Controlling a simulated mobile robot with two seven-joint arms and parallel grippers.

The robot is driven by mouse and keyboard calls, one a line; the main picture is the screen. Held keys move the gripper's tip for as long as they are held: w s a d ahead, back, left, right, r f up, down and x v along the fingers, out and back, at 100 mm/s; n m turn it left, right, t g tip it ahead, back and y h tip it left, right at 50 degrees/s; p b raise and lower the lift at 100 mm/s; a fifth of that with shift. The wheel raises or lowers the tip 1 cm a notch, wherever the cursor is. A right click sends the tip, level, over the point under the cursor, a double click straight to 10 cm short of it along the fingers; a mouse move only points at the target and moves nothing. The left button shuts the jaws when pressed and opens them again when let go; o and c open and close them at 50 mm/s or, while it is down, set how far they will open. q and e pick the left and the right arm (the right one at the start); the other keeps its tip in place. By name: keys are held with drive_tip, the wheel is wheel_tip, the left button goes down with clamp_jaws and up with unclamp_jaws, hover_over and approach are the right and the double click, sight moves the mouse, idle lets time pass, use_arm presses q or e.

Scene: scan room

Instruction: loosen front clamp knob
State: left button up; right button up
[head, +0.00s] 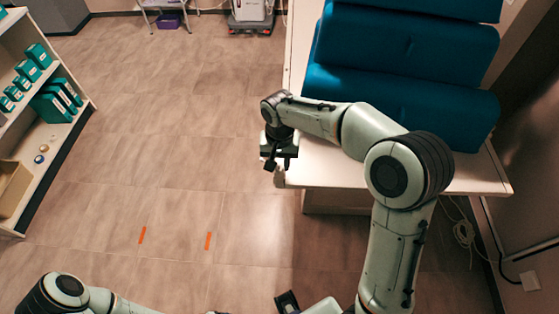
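My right gripper (279,163) points down at the near left corner of the white table (350,178) that bears the blue cushions. Its two dark fingertips show a little apart. I cannot tell whether anything is between them. No front clamp knob can be made out; the gripper and wrist cover the table's corner there. My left arm shows only at the bottom left, and its gripper is not clearly in view.
Blue cushions (395,95) cover much of the table. A white shelf (70,130) with teal boxes stands at the left. A cable (464,235) lies on the floor at the right. Two orange floor marks (142,235) lie on the clear floor at the left.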

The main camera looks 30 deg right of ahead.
use_arm(q)
drive_tip(key=shift+r, duration=0.1)
use_arm(e)
drive_tip(key=shift+n, duration=0.4)
drive_tip(key=n+p, duration=0.1)
drive_tip(key=n, duration=0.2)
drive_tip(key=shift+n, duration=0.4)
drive_tip(key=n+p, duration=0.1)
drive_tip(key=n, duration=0.8)
drive_tip(key=shift+p, duration=0.4)
use_arm(q)
drive_tip(key=shift+w+r+p, duration=0.15)
drive_tip(key=shift+w+r, duration=0.3)
drive_tip(key=shift+r, duration=0.25)
drive_tip(key=shift+w+r+p, duration=0.15)
drive_tip(key=shift+w+r, duration=0.35)
drive_tip(key=shift+r, duration=0.25)
drive_tip(key=shift+w+r+p, duration=0.15)
drive_tip(key=shift+w+r, duration=0.3)
drive_tip(key=shift+r, duration=0.25)
use_arm(e)
drive_tip(key=shift+n, duration=2.2)
drive_tip(key=o, duration=1.1)
drive_tip(key=shift+c, duration=0.2)
